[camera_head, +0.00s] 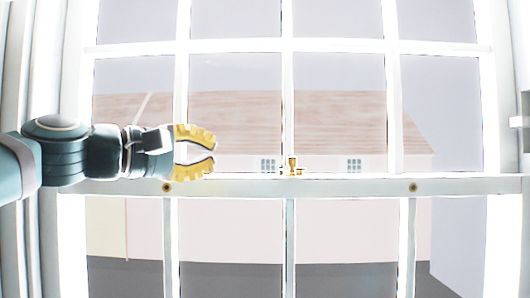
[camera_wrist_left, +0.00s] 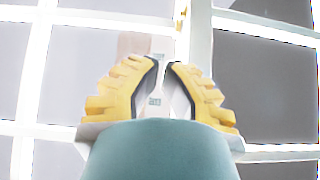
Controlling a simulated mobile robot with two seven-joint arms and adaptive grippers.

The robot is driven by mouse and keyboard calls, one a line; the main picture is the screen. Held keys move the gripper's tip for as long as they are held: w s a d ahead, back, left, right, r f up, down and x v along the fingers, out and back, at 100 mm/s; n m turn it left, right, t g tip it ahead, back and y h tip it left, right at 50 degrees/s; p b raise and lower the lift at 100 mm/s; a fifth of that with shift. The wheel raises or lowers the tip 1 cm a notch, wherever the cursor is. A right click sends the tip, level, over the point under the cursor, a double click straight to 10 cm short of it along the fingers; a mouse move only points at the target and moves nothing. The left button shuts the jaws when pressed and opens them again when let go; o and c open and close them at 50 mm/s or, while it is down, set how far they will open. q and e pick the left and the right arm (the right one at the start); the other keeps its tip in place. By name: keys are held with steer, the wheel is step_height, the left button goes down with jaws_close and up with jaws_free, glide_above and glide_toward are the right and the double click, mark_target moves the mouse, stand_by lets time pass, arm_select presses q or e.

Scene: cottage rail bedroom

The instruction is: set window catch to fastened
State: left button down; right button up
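The window catch (camera_head: 292,166) is a small brass fitting on the meeting rail (camera_head: 340,185) of the white sash window, near the middle of the head view. It is too small to tell which way its lever is turned. My left gripper (camera_head: 214,154) reaches in from the left with yellow-backed fingers. It is apart from the catch, to its left and slightly higher in the picture. Its fingers (camera_wrist_left: 163,68) have a gap between them in the left wrist view, with nothing held. My right gripper is in neither view.
Two round brass fittings (camera_head: 166,187) (camera_head: 413,187) sit on the rail's face, left and right of the catch. White glazing bars (camera_head: 288,90) divide the panes. A building with a brown roof (camera_head: 240,120) stands outside. The space between gripper and catch looks clear.

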mark_target(291, 166)
arm_select(q)
steer(key=shift+d, duration=0.15)
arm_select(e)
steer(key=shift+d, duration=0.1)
